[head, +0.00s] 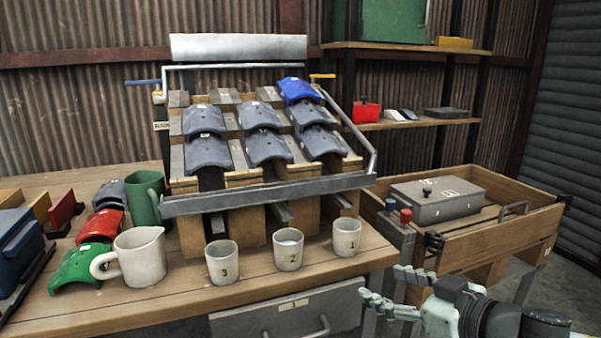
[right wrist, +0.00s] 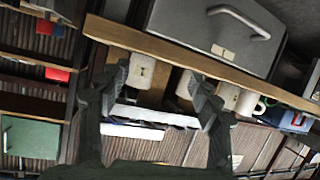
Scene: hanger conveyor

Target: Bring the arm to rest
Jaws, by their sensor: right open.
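My right gripper (head: 386,287) shows in the head view at the lower right, in front of the bench's right front corner. Its two fingers are spread, with nothing between them. In the right wrist view the same gripper (right wrist: 160,80) has its fingers apart and empty, with the bench's front edge and white cups beyond them. My right arm comes in from the bottom right corner of the head view. My left gripper and arm are not in view.
A wooden bench (head: 165,312) carries cups labelled 3 (head: 222,264), 2 (head: 289,251) and 1 (head: 346,239), a white jug (head: 141,259) and a rack of grey tiles (head: 208,155). A wooden crate (head: 500,241) with a grey box (head: 437,203) stands right of the bench.

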